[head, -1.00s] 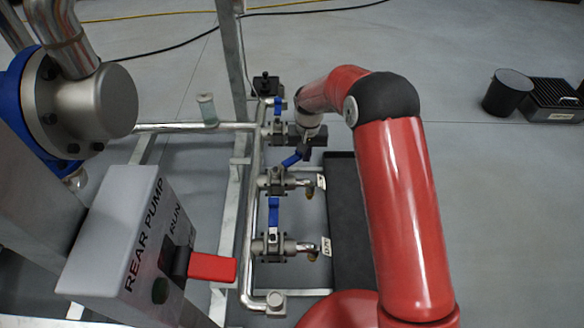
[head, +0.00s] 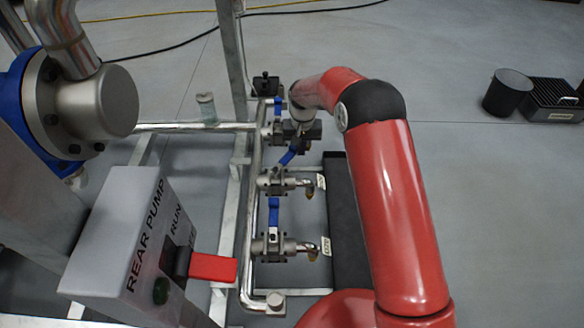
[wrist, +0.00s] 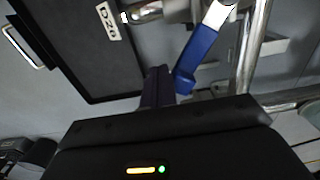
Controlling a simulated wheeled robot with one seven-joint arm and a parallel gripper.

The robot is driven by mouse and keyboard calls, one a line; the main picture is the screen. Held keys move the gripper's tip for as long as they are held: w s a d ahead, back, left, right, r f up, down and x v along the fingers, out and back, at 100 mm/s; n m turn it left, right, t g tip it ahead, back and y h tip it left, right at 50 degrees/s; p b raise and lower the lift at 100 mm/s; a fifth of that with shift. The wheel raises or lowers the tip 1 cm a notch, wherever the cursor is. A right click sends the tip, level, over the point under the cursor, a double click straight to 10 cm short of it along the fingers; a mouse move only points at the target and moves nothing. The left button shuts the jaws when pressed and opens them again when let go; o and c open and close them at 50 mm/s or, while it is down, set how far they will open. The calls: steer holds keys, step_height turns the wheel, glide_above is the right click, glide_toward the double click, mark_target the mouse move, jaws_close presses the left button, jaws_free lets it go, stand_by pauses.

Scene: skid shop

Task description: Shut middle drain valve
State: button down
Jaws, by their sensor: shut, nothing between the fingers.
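The middle drain valve (head: 273,181) sits between two similar valves on the upright pipe. Its blue handle (head: 287,157) is tilted up and right in the head view, between crosswise and in line with its outlet. My gripper (head: 300,148) is at the handle's free end, on its right side. In the wrist view my gripper (wrist: 158,76) has its dark fingers shut and empty. They are beside the tip of the blue handle (wrist: 200,48), touching or nearly so. The arm partly hides the far valve.
The near valve (head: 272,246) has its blue handle (head: 274,212) crosswise to its outlet. A black tray (head: 347,220) lies under the outlets. The rear pump box (head: 125,235) with a red lever (head: 212,268) stands at left. Open floor lies to the right.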

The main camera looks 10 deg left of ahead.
steer(key=shift+w+a, duration=0.45)
steer(key=shift+a, duration=0.3)
steer(key=shift+w+a, duration=0.2)
steer(key=shift+a, duration=0.05)
steer(key=shift+w+a, duration=0.25)
steer(key=shift+a, duration=0.45)
steer(key=shift+w+a, duration=0.15)
steer(key=shift+a, duration=0.45)
steer(key=shift+d, duration=0.15)
